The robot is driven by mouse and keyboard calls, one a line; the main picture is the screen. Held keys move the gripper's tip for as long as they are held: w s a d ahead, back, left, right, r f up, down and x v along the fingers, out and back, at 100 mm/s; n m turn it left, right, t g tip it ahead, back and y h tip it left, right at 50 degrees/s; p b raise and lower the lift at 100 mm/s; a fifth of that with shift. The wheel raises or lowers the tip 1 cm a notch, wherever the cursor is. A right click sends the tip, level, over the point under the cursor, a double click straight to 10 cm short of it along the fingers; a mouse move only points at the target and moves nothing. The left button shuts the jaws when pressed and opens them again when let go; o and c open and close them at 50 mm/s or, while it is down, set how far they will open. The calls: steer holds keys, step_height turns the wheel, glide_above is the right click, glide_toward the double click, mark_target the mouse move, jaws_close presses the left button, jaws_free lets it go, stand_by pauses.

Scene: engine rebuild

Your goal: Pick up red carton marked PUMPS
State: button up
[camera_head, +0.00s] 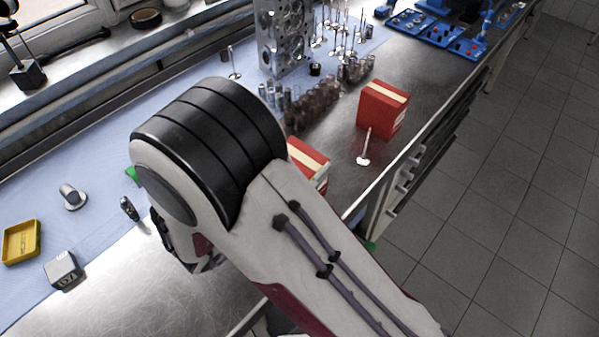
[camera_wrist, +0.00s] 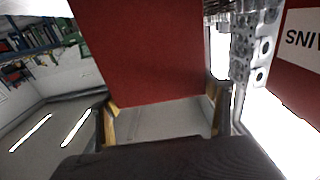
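A plain red carton face (camera_wrist: 145,50) fills the top middle of the wrist view. No marking shows on it, so I cannot tell if it is PUMPS. My gripper (camera_wrist: 163,112) has its fingers spread wide at the two sides of the carton's near edge; whether they touch it is unclear. In the head view my gripper is mostly hidden under my wrist. A red carton with a cream band (camera_head: 385,108) stands on the bench. Another red and cream carton (camera_head: 308,160) is partly hidden behind my arm; no lettering is readable on either.
A red carton with an upside-down, cut-off label ending in INS (camera_wrist: 300,60) is close on the right. A valve (camera_head: 364,150) stands by the banded carton. A cylinder head (camera_head: 285,35), small cylinders and valves are behind. A yellow tray (camera_head: 20,228) and a metal block (camera_head: 62,268) lie left.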

steer(key=c, duration=1.3)
steer(key=shift+r, duration=0.2)
steer(key=shift+r, duration=4.85)
